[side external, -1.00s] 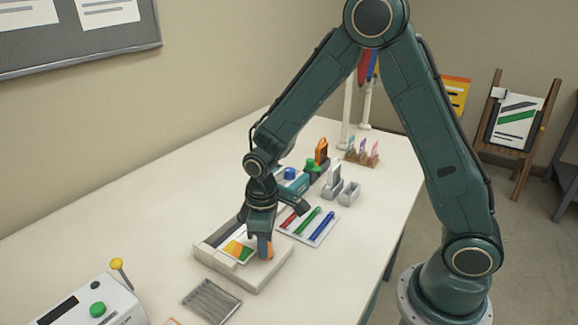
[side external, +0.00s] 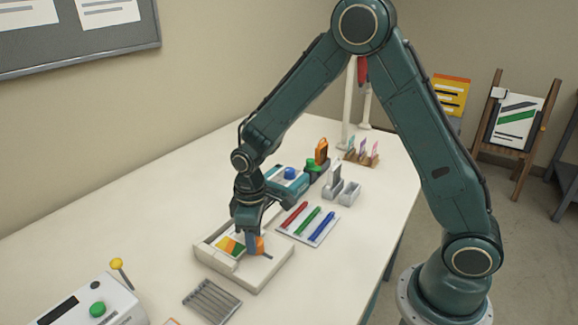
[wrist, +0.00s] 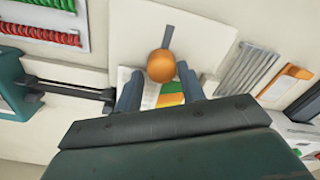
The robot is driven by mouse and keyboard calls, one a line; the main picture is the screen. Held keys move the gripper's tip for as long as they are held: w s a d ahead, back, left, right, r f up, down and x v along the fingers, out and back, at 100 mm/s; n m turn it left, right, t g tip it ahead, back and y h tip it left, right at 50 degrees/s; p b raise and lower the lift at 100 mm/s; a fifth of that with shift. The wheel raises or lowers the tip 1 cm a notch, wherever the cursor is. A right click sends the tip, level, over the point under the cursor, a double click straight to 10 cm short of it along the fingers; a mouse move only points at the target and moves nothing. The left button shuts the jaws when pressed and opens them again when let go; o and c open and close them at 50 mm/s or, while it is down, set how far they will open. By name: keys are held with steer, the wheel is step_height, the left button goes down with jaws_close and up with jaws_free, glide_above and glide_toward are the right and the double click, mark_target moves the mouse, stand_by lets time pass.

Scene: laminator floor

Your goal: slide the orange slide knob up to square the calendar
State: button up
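The orange slide knob (side external: 260,245) stands on the pale jig tray (side external: 270,275) near the table's front edge. My gripper (side external: 252,243) is down at the tray with its fingers on either side of the knob, apparently shut on it. In the wrist view the round knob (wrist: 161,66) sits between the two fingertips, and a dark slot runs up from it in the picture. The calendar (side external: 231,243), with orange, yellow and green on it, lies in the tray beside the knob. In the wrist view the calendar (wrist: 170,92) is partly hidden by my gripper.
A ribbed grey rack (side external: 212,301) and a white box with a green button (side external: 97,309) are at front left. Red, green and blue combs (side external: 308,223) lie on a card behind the tray. A teal machine (side external: 287,182) stands further back.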

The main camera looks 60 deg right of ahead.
steer(key=shift+o, duration=0.9)
steer(key=shift+s, duration=0.15)
step_height(320, 180, up, 14)
steer(key=shift+d+f, duration=0.1)
